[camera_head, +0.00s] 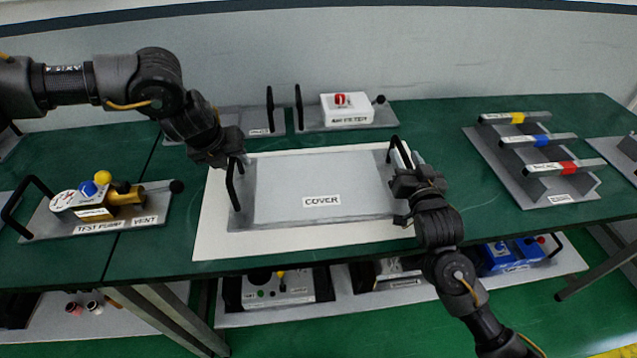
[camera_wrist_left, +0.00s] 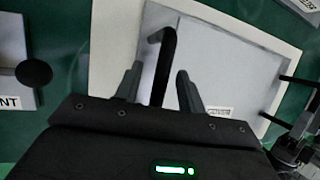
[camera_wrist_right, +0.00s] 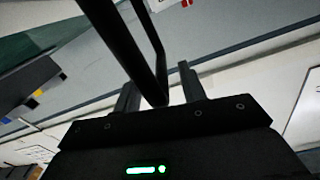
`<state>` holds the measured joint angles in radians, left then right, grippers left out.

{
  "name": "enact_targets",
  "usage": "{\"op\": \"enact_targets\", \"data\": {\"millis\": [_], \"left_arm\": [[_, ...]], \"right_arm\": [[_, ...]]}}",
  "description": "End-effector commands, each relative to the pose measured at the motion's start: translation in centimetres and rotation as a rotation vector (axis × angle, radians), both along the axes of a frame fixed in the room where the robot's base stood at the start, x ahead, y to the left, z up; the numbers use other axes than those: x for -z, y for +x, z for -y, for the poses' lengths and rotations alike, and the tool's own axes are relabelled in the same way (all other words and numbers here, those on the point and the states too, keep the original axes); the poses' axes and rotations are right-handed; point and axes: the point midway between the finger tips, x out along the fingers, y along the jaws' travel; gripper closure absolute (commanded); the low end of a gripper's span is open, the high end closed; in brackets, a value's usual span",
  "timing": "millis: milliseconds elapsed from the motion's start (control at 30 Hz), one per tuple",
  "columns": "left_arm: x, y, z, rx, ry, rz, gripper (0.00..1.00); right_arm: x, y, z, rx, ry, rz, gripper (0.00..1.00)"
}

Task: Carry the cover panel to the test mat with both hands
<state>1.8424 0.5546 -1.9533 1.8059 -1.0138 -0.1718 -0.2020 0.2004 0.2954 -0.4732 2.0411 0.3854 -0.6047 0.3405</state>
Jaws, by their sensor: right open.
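The cover panel (camera_head: 290,180) is a grey plate labelled COVER with a black upright handle at each short end. It appears to lie flat on the white test mat (camera_head: 215,240), whose border shows around it. My left gripper (camera_head: 238,163) is at the left handle (camera_head: 232,185). In the left wrist view its fingers (camera_wrist_left: 158,88) are apart, with the handle (camera_wrist_left: 165,60) between them and gaps on both sides. My right gripper (camera_head: 412,163) is at the right handle (camera_head: 398,150). In the right wrist view its fingers (camera_wrist_right: 160,95) are open, with the black handle (camera_wrist_right: 130,45) reaching between them.
A plate with a white box and red knob (camera_head: 345,108) is behind. A rack with yellow, blue and red handles (camera_head: 540,160) stands at the right. Units sit on a lower shelf (camera_head: 380,300). Green tabletop (camera_head: 455,200) is free right of the mat.

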Motion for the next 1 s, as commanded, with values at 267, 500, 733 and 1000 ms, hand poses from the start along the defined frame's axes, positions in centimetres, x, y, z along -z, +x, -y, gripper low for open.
{"op": "enact_targets", "data": {"millis": [267,500,733,1000], "left_arm": [[-0.01,-0.01,-0.02,0.000,0.000,0.000,0.69],[-0.01,-0.01,-0.02,0.000,0.000,0.000,1.00],[-0.03,-0.01,-0.04,0.000,0.000,0.000,1.00],[-0.04,0.00,-0.05,0.000,0.001,0.000,1.00]], "right_arm": [[0.00,-0.01,-0.02,0.000,0.000,0.000,0.67],[0.00,-0.02,-0.02,0.000,0.000,0.000,0.98],[0.01,-0.03,-0.02,0.000,0.001,0.000,1.00],[0.01,-0.02,0.00,0.000,0.001,0.000,1.00]]}}
